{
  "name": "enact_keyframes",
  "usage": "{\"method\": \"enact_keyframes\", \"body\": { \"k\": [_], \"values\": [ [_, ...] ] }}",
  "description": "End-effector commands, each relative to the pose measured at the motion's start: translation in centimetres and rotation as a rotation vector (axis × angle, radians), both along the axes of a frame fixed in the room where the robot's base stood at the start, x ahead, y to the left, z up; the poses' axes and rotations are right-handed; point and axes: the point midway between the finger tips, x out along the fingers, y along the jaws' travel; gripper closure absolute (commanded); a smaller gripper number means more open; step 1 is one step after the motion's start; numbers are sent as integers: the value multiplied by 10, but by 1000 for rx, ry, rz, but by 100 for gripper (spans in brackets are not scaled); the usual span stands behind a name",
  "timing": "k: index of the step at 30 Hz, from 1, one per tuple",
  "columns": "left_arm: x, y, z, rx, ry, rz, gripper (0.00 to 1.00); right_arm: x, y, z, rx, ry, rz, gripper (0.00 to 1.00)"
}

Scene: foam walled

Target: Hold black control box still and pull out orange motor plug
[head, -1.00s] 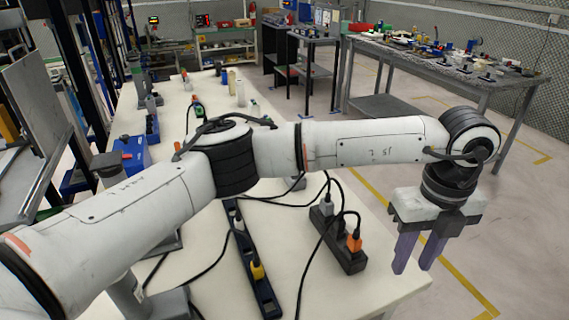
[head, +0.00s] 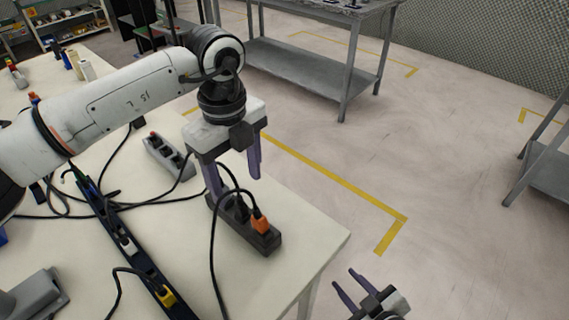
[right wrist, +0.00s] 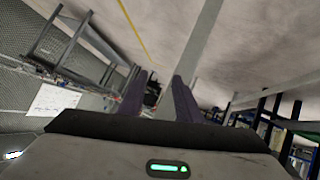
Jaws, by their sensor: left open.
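The black control box (head: 268,242) lies on the white table near its right edge. The orange motor plug (head: 260,225) is seated in it near its front end, with a black cable curving up from it. A black plug (head: 241,211) stands just behind it. My left gripper (head: 235,180) points down at the box's far end, open; one finger overlaps that end and the other is to the right, higher in the picture. I cannot tell whether it touches. My right gripper (head: 344,277) is open and empty beyond the table's edge; its fingers also show in the right wrist view (right wrist: 158,85).
A navy strip (head: 146,262) with a yellow plug (head: 166,294) lies left of the box. A grey strip (head: 168,157) lies behind it. Loose black cables cross the table. Open floor lies to the right, with a grey metal table (head: 330,70) behind.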

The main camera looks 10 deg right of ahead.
Motion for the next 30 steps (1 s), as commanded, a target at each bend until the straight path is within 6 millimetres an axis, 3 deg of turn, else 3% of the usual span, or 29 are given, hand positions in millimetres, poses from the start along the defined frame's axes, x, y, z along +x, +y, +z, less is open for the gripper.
{"method": "enact_keyframes", "body": {
  "k": [1,3,6,12,18,23,26,30],
  "values": [
    [0,0,0,0,0,0,39,29,-16,14,-99,-98,62,69],
    [0,0,0,0,0,0,39,65,-29,35,-234,-236,165,69],
    [0,0,0,0,0,0,39,113,-36,71,-412,-434,344,69],
    [0,0,0,0,0,-1,39,168,-17,124,-590,-701,718,69],
    [0,0,0,0,0,-1,39,189,-9,154,-640,-778,1092,69],
    [0,0,0,0,0,-1,39,190,-2,173,-568,-716,1353,69],
    [0,0,0,0,0,-1,39,186,15,191,-457,-637,1483,69],
    [0,0,0,0,0,-1,39,174,55,222,-255,-471,1640,69]
  ]
}}
